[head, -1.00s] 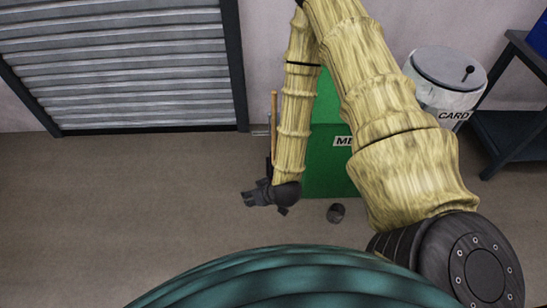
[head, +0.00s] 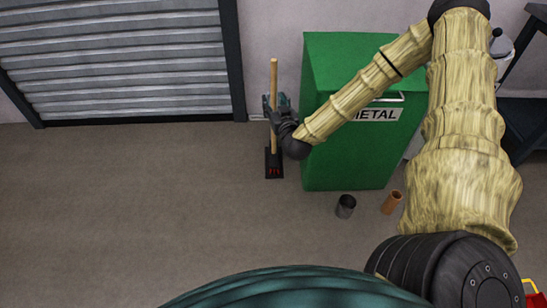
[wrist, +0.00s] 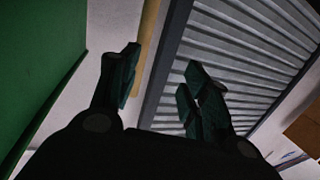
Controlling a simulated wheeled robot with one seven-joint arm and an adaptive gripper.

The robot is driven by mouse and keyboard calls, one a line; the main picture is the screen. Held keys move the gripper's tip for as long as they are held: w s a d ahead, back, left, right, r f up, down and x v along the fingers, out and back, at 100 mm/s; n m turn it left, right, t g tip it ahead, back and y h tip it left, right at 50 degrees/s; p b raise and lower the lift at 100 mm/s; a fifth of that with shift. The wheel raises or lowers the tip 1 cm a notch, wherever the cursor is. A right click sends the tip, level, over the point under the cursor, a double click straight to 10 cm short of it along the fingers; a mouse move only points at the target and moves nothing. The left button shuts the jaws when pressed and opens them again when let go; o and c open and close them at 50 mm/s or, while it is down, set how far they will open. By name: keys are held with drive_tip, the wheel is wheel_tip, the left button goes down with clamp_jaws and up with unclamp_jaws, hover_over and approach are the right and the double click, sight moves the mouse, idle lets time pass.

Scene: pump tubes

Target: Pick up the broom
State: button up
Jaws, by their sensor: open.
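The broom (head: 274,82) stands upright by the wall, left of the green bin, with a pale wooden handle and a dark head on the floor. My gripper (head: 276,104) is open at mid-height of the handle and overlaps it in the head view. In the wrist view, the handle (wrist: 150,32) runs just beside and partly behind the left finger of my gripper (wrist: 160,72), toward the gap between the fingers. I cannot tell whether a finger touches it.
The green metal bin (head: 345,165) stands close on the right of the broom. A roller shutter (head: 130,60) is at the left. A dark can (head: 346,206) and a brown tube (head: 391,203) are on the floor before the bin. The floor at left is clear.

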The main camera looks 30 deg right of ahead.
sight(275, 82)
drive_tip(key=shift+m+t+h, duration=0.3)
drive_tip(key=shift+h, duration=0.3)
drive_tip(key=w+d+b, duration=0.1)
drive_tip(key=w+d, duration=0.1)
drive_tip(key=w+d+b, duration=0.2)
drive_tip(key=w, duration=0.1)
drive_tip(key=shift+w+d+r, duration=0.1)
drive_tip(key=shift+d+r, duration=0.05)
drive_tip(key=shift+d, duration=0.2)
drive_tip(key=shift+r+b+x, duration=0.1)
drive_tip(key=shift+b+x, duration=0.7)
drive_tip(key=shift+x, duration=0.6)
drive_tip(key=shift+r+b+x, duration=0.15)
drive_tip(key=shift+b+x, duration=0.65)
drive_tip(key=shift+x, duration=0.6)
drive_tip(key=shift+r, duration=0.1)
clamp_jaws()
